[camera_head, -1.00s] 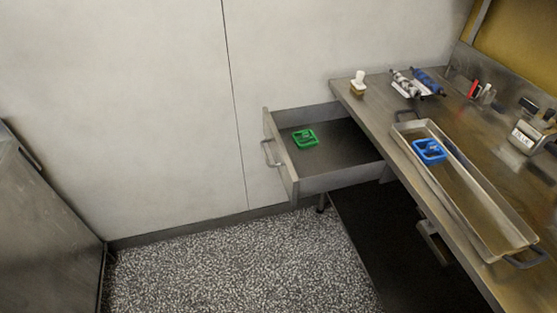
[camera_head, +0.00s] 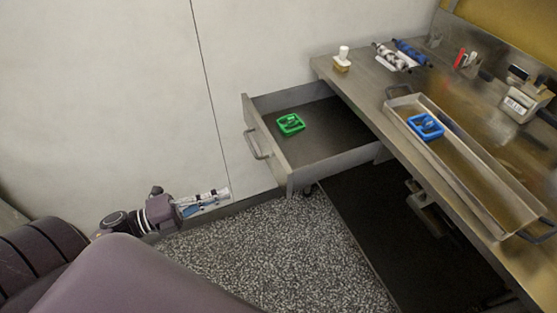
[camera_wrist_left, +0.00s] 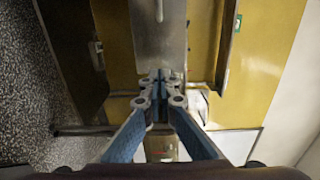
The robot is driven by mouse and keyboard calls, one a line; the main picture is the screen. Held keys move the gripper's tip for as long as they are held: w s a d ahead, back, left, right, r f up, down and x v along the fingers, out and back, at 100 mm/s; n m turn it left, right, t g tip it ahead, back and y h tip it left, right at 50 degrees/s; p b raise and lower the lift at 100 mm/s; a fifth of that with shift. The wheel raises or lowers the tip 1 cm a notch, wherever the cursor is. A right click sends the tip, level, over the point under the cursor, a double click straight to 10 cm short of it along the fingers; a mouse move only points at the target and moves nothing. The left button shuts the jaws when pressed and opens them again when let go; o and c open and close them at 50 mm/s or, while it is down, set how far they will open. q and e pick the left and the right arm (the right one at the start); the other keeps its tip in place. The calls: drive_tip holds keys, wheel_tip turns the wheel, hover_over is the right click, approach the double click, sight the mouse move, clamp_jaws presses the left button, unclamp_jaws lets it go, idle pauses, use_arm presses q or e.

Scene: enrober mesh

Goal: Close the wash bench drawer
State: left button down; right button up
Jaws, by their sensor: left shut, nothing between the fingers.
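The wash bench drawer (camera_head: 335,162) stands pulled out from the left end of the steel bench. Its front panel with a bar handle (camera_head: 256,144) faces left. A green square object (camera_head: 290,124) lies inside on the drawer floor. My left gripper (camera_head: 226,192) is to the left of the drawer front and apart from it, pointing right. It is shut and empty. In the left wrist view the fingertips (camera_wrist_left: 160,76) meet in the middle with nothing between them. My right gripper is not in view.
On the bench top (camera_head: 350,88) lies a long metal tray (camera_head: 480,180) holding a blue square object (camera_head: 426,126). A small white-topped brush (camera_head: 343,58) stands at the bench's back left corner. Speckled floor (camera_head: 260,250) below the drawer is clear. A pale wall (camera_head: 100,90) runs behind.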

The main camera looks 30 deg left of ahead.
sight(280, 175)
use_arm(q)
drive_tip(key=x, duration=1.3)
drive_tip(key=shift+w+d+r, duration=0.1)
drive_tip(key=shift+d, duration=0.1)
drive_tip(key=shift+w+d, duration=0.1)
drive_tip(key=shift+d, duration=0.05)
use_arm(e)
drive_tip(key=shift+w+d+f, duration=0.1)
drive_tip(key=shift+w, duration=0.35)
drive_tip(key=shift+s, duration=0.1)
